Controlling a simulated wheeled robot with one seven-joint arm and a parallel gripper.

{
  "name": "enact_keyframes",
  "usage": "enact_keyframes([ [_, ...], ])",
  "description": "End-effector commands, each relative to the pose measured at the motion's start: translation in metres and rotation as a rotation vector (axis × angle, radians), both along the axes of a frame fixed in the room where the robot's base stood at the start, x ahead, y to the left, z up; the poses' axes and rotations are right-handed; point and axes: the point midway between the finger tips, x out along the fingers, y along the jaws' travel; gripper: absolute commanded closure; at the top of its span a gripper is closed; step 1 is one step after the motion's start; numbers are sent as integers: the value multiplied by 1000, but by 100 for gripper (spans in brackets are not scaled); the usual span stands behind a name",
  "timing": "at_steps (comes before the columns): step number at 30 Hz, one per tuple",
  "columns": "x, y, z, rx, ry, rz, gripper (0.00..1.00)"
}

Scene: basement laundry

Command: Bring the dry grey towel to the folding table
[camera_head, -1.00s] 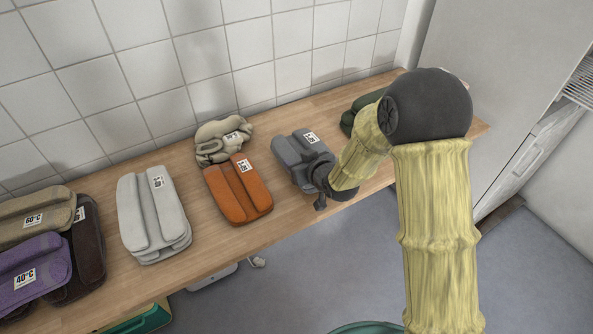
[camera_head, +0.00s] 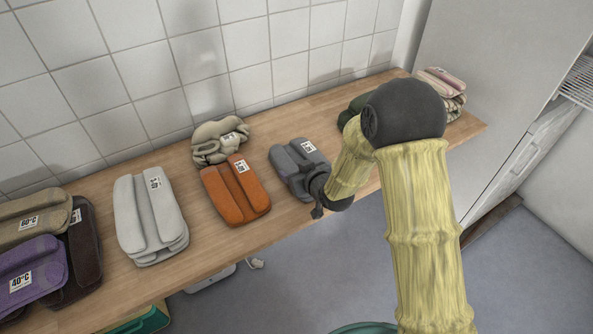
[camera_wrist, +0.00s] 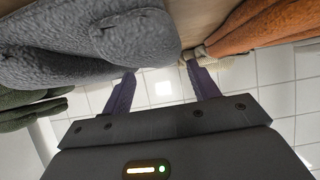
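A folded dark grey towel (camera_head: 290,165) with a small white tag lies on the wooden counter, partly behind my gripper. A folded light grey towel (camera_head: 150,215), also tagged, lies further left; neither tag is readable. My gripper (camera_wrist: 160,68) is open, its two fingers apart with nothing clearly held between them. In the wrist view, a grey towel (camera_wrist: 80,45) fills the upper left, its rounded end close to the fingertips. I cannot tell whether they touch. In the head view, my gripper is at the dark grey towel's right front side, its fingers mostly hidden. No folding table is identifiable.
An orange towel (camera_head: 235,190) lies left of the dark grey one, with a beige bundle (camera_head: 219,141) behind it. A dark green towel (camera_head: 352,108) and striped cloths (camera_head: 443,88) lie right. Purple (camera_head: 30,268), olive and dark brown towels crowd the left end. The wooden counter (camera_head: 95,195) meets a tiled wall.

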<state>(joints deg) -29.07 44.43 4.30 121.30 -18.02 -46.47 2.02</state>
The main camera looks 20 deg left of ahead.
Motion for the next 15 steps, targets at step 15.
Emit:
enact_keyframes([
  [15, -6, -8, 8, 1, 0, -1, 33],
])
